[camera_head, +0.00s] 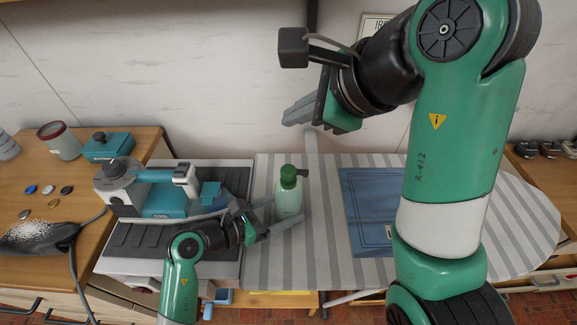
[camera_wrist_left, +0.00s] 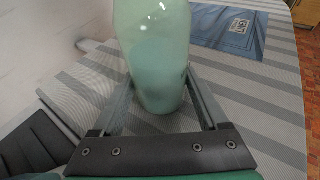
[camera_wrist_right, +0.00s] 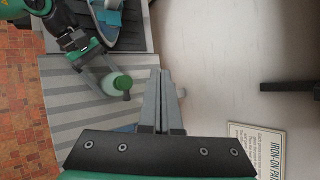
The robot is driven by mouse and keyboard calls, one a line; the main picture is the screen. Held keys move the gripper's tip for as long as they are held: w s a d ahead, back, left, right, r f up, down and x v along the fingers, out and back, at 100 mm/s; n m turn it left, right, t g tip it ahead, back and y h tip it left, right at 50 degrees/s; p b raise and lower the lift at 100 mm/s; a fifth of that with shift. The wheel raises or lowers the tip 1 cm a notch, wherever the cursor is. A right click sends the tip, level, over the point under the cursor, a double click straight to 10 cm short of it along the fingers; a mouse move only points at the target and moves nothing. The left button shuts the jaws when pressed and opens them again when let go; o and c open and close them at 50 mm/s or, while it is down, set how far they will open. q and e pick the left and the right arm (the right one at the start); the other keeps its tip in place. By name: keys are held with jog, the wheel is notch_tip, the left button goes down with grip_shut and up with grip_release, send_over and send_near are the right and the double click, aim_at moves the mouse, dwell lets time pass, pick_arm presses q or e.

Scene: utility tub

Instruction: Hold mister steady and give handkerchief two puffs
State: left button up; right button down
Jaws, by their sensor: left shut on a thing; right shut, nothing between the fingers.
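The mister (camera_head: 289,200) is a pale green bottle with a dark green head, standing upright on the striped ironing board. My left gripper (camera_head: 284,218) is shut on its lower body; the left wrist view shows one finger on each side of the mister (camera_wrist_left: 153,50). The blue handkerchief (camera_head: 366,205) lies flat on the board to the right of the mister, partly hidden by my right arm. My right gripper (camera_head: 288,115) is shut and empty, above and behind the mister. In the right wrist view its fingers (camera_wrist_right: 161,72) lie together, beside the mister's head (camera_wrist_right: 121,82).
A teal and white iron (camera_head: 150,192) rests on a dark ribbed mat at the board's left end. A side table at left holds a cup (camera_head: 58,140), a teal box (camera_head: 107,146) and small discs. The wall stands close behind the striped board (camera_head: 335,268).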

send_near(287, 165)
jog(key=shift+w+a+f, duration=0.7)
jog(key=shift+w+a, duration=0.2)
jog(key=shift+w, duration=0.05)
jog(key=shift+w+a+f, duration=0.65)
jog(key=shift+w+a, duration=0.2)
jog(key=shift+w, duration=0.05)
dwell(0.9)
jog(key=shift+f, duration=0.4)
jog(key=shift+f, duration=0.7)
dwell(0.7)
jog(key=shift+r, duration=1.1)
